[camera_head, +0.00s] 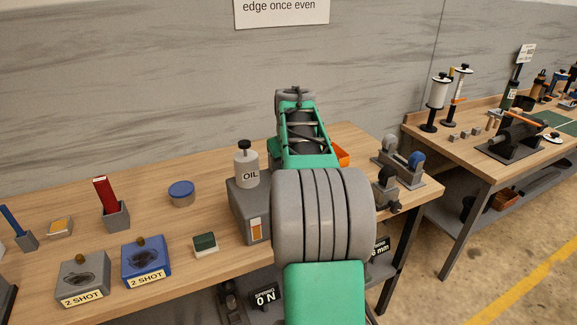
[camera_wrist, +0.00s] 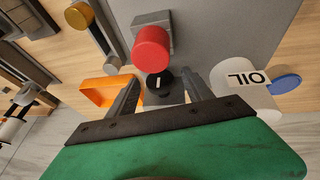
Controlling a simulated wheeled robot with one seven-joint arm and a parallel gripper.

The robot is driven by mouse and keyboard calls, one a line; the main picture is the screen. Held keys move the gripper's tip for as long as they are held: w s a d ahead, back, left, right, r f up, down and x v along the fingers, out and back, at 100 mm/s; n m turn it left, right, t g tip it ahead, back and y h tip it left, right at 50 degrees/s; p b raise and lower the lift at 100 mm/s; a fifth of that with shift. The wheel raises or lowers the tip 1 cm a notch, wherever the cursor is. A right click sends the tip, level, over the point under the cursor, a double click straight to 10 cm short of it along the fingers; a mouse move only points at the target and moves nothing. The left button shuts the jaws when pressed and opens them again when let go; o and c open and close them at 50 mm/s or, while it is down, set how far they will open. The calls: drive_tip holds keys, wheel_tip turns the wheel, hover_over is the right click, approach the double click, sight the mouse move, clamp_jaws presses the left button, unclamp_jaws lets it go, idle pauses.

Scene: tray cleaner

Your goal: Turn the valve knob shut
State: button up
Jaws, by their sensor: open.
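In the wrist view, a small round black knob (camera_wrist: 159,82) with a white mark appears between the two grey fingers of my gripper (camera_wrist: 162,88). A larger red cylindrical knob (camera_wrist: 150,50) sits just above it in the picture, on a grey mount. The pictures do not label either one as the valve knob. My gripper is open, with a finger on each side of the black knob; I cannot tell whether they touch it. In the head view my arm hides both knobs and my gripper.
An orange open bin (camera_wrist: 97,91) is left of the fingers in the wrist view. Grey and blue stamp blocks (camera_head: 147,258) and a blue-lidded tin (camera_head: 181,192) stand on the bench.

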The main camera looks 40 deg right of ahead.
drive_tip(key=v, duration=0.7)
drive_tip(key=shift+r+b, duration=0.3)
drive_tip(key=shift+s+a, duration=0.1)
drive_tip(key=shift+n+y, duration=0.4)
drive_tip(key=shift+n, duration=0.1)
drive_tip(key=a+f, duration=0.1)
drive_tip(key=a, duration=0.3)
drive_tip(key=a+f, duration=0.1)
drive_tip(key=a, duration=0.6)
drive_tip(key=shift+s+a+f, duration=0.15)
drive_tip(key=shift+a+f, duration=0.2)
drive_tip(key=shift+f, duration=0.05)
drive_tip(key=s+a+f+n+y, duration=0.1)
drive_tip(key=s+a+f, duration=0.5)
drive_tip(key=a, duration=0.5)
drive_tip(key=s+a+f+n+y, duration=0.1)
drive_tip(key=s+a+f, duration=0.6)
drive_tip(key=a, duration=0.4)
drive_tip(key=shift+s+f+g, duration=0.3)
drive_tip(key=shift+s, duration=0.4)
drive_tip(key=shift+a, duration=0.1)
